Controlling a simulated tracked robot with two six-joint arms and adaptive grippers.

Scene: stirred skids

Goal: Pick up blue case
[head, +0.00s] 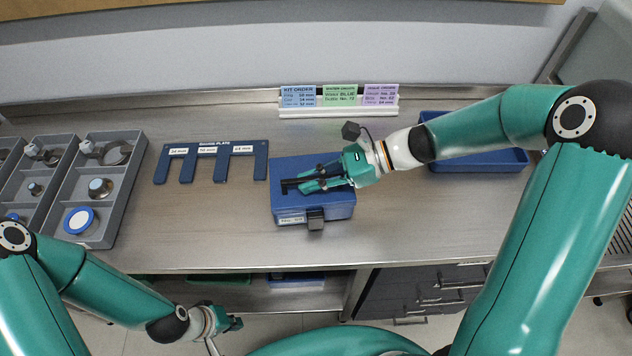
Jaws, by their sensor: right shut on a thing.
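The blue case (335,209) is a closed box on the steel bench, near the middle, with a dark latch and a white label on its front. My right gripper (293,186) reaches in from the right over the case lid and is shut on the case at its top, where the handle seems to be; the fingers partly hide it. I cannot tell whether the case is clear of the bench. My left gripper (234,324) hangs low in front of the bench, away from the case, and is too small and angled to tell its opening.
Grey trays (108,206) with metal parts stand at the left. A blue slotted plate (212,148) lies left of the case. A card holder (338,112) stands at the back. A blue tray (508,160) sits behind my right arm. Bench front is clear.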

